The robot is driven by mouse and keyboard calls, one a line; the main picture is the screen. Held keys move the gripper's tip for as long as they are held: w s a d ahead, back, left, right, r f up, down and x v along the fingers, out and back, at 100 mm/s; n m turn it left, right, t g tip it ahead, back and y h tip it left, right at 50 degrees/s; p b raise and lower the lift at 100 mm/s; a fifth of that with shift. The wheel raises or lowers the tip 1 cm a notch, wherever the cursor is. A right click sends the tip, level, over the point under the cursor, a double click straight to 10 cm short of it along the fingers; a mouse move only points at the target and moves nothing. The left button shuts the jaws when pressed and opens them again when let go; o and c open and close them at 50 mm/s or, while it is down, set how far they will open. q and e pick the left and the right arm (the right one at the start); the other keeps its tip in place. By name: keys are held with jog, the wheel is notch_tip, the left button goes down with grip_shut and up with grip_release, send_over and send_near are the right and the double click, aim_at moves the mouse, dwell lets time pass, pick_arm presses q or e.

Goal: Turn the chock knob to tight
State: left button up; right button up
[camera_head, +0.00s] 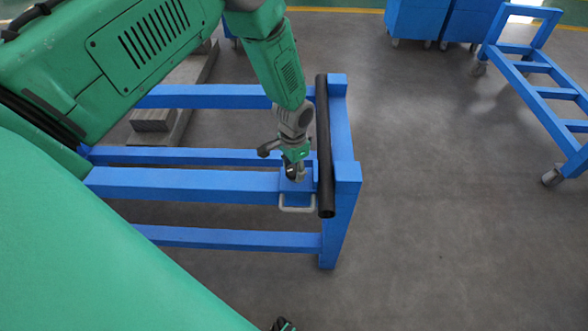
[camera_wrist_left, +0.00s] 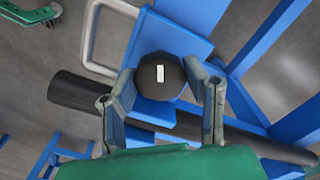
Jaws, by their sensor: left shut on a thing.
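The chock knob (camera_wrist_left: 160,76) is a dark, round, faceted knob with a small white mark on its top. It sits on a blue plate (camera_wrist_left: 174,32) of the frame, beside a black tube. My left gripper (camera_head: 294,172) reaches down to it from above. In the left wrist view its two fingers stand on opposite sides of the knob and are closed on it. In the head view the gripper mostly hides the knob. The white mark's wording cannot be read.
The black tube (camera_head: 324,145) lies along the right end of the blue frame (camera_head: 210,183), close to my left gripper. A grey loop handle (camera_head: 297,209) is just in front. A blue cart (camera_head: 555,92) stands at the right. The floor between is clear.

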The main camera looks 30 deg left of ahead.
aim_at(294, 168)
pick_arm(q)
jog(key=shift+w+r+m, duration=0.15)
jog(key=shift+w+m, duration=0.2)
jog(key=shift+m, duration=0.25)
jog(key=o, duration=1.1)
jog(key=shift+c, duration=0.2)
jog(key=shift+o, duration=0.4)
jog(key=shift+s, duration=0.1)
notch_tip(294, 168, up, 12)
jog(key=shift+f, duration=0.2)
